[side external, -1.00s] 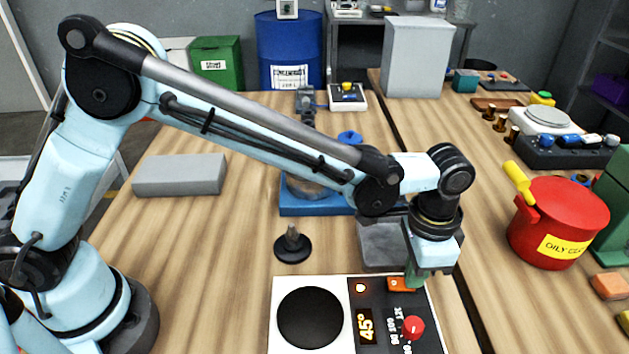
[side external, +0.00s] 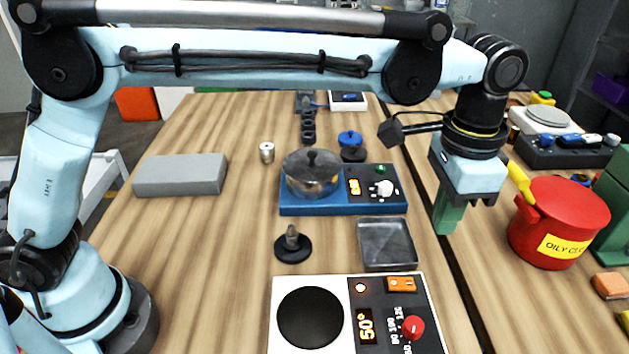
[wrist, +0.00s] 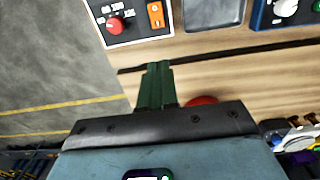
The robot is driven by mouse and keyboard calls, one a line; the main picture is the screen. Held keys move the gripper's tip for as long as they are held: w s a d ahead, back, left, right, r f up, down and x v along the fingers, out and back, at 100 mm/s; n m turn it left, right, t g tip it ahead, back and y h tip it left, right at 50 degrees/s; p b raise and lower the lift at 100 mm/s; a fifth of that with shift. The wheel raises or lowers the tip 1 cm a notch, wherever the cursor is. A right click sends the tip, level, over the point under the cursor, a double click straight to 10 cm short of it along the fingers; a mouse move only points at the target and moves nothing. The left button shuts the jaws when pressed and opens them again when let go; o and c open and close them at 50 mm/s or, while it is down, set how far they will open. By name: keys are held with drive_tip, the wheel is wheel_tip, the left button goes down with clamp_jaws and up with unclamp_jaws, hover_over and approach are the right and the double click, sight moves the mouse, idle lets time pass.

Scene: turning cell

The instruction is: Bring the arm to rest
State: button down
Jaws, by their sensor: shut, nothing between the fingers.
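My gripper (side external: 448,218) is shut and empty, its green fingers together and pointing down. It hangs in the air right of the grey tray and left of the red pot. In the wrist view my gripper (wrist: 157,75) shows its fingers side by side with nothing between them. My arm is raised, its long link nearly level across the top of the side view. The white hot plate (side external: 290,345) stands apart from the gripper at the front, with an orange switch (side external: 402,284), a red knob (side external: 413,326), a lit lamp and a display reading 50°.
A grey tray (side external: 388,265), a blue burner (side external: 300,209) with a lidded metal pot (side external: 310,180), and a black knobbed part (side external: 293,247) stand on the wooden bench. A red pot (side external: 560,215) with a yellow handle stands right. A grey block (side external: 180,174) lies left.

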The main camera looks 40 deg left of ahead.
drive_tip(key=s+a+r+n+t+h, duration=0.1)
drive_tip(key=a+r+n+t, duration=0.1)
drive_tip(key=a, duration=0.7)
drive_tip(key=s+a+r+n+t, duration=0.1)
drive_tip(key=a+r+n, duration=0.1)
drive_tip(key=a, duration=0.6)
drive_tip(key=s+a+f+n+t, duration=0.2)
drive_tip(key=s+a+f, duration=0.1)
drive_tip(key=a, duration=0.3)
drive_tip(key=s+a+f+n+t+y, duration=0.1)
drive_tip(key=s+a+f+n+t, duration=0.1)
drive_tip(key=s+a, duration=0.3)
drive_tip(key=shift+s+a+f+n, duration=0.15)
drive_tip(key=shift+a+f+n, duration=0.45)
drive_tip(key=shift+a, duration=0.65)
